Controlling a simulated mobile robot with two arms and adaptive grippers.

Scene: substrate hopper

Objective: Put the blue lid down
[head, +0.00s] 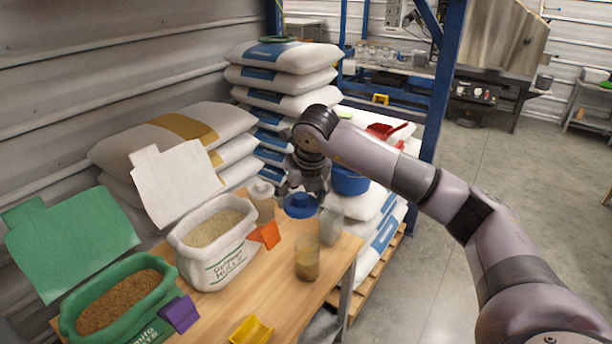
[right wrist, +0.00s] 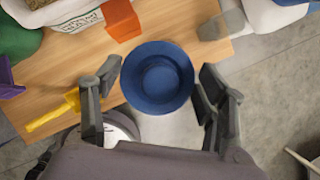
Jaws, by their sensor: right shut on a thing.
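The blue lid (head: 300,206) is a round, dished piece held under my right gripper (head: 308,182) near the back right part of the wooden table (head: 212,300). In the right wrist view the lid (right wrist: 158,77) sits between the two fingers of my right gripper (right wrist: 160,90), which is shut on it. A clear jar (head: 307,260) with brown material in its lower part stands on the table in front of the lid. I cannot tell the height of the lid above the table. My left gripper is not in view.
A white bag (head: 215,245) of pale grains, a green bag (head: 120,300), an orange scoop (head: 266,235), a purple scoop (head: 180,313) and a yellow scoop (head: 251,330) are on the table. Stacked sacks (head: 285,78) and a blue bucket (head: 350,181) stand behind.

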